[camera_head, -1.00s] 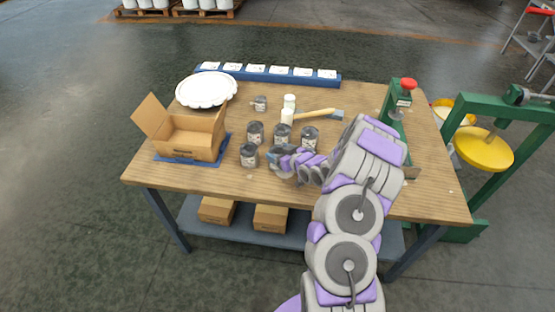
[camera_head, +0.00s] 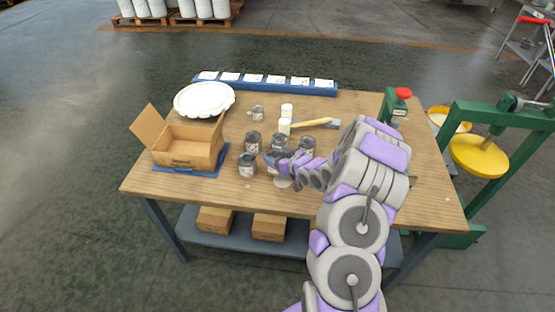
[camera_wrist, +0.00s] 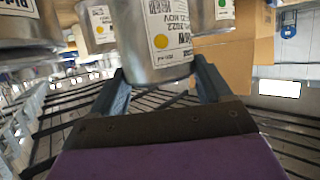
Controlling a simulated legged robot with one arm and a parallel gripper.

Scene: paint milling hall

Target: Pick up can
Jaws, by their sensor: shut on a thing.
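A grey metal can (camera_wrist: 158,45) with a white label and a yellow dot fills the upper middle of the wrist view. My gripper (camera_wrist: 163,85) has a finger on each side of it and is shut on it. In the head view my gripper (camera_head: 271,162) is low over the table among several similar cans, including a left front can (camera_head: 247,165), a left rear can (camera_head: 254,141) and a right can (camera_head: 307,145). The middle can (camera_head: 279,141) is right behind the fingers. The contact is too small there to make out.
An open cardboard box (camera_head: 188,148) stands on a blue mat at the table's left. A white plate (camera_head: 204,99), a blue rack (camera_head: 265,86), white bottles (camera_head: 285,126) and a brush (camera_head: 312,122) lie farther back. A green press (camera_head: 395,103) stands at right. The front left tabletop is clear.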

